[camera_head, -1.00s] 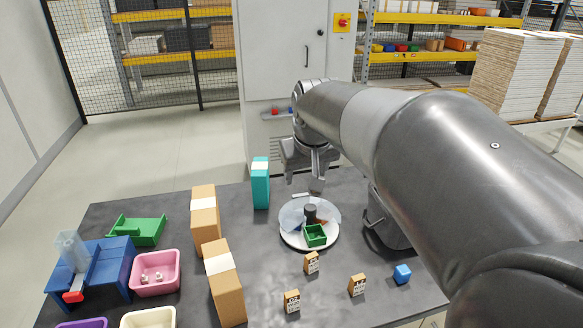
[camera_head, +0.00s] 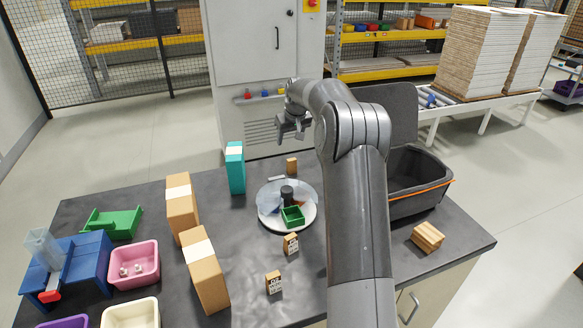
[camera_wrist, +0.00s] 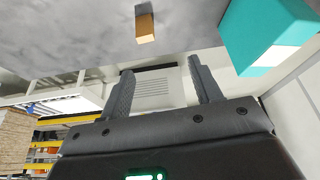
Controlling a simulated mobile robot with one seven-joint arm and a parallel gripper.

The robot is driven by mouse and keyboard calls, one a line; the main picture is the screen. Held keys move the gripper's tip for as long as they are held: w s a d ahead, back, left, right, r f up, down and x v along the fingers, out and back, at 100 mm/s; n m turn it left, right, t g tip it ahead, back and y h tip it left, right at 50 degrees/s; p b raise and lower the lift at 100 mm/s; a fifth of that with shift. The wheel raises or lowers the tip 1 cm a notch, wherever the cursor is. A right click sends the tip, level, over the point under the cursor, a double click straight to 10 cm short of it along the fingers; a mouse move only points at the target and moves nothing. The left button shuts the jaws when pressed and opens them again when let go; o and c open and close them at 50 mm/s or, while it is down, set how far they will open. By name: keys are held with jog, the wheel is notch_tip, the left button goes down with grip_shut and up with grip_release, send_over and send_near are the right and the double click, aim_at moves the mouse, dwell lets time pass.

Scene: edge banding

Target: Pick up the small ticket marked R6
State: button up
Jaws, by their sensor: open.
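Small wooden tickets stand on the dark table. One (camera_head: 291,243) is in front of the round turntable, and another (camera_head: 274,283) is nearer the front edge; both have printed faces too small to read surely. A third small wooden block (camera_head: 292,165) stands behind the turntable with no readable mark; a similar block (camera_wrist: 145,25) shows in the wrist view, beyond the fingertips. I cannot tell which one is R6. My gripper (camera_head: 293,132) is raised beyond the table's back edge, near the cabinet. In the wrist view its fingers (camera_wrist: 160,68) are apart with nothing between them.
The turntable (camera_head: 265,217) carries a green bin (camera_head: 292,216) and dark dividers. A teal box (camera_head: 235,168) and two cardboard boxes (camera_head: 181,208) (camera_head: 205,272) stand left of it. A grey open tub (camera_head: 415,200) and wooden slats (camera_head: 427,237) are right. My arm hides the table's right middle.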

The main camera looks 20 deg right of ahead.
send_near(292, 160)
jog(key=x, duration=0.6)
jog(key=shift+w+d+r, duration=0.15)
jog(key=shift+w, duration=0.15)
jog(key=x, duration=0.5)
jog(key=shift+s, duration=0.2)
jog(key=c, duration=1)
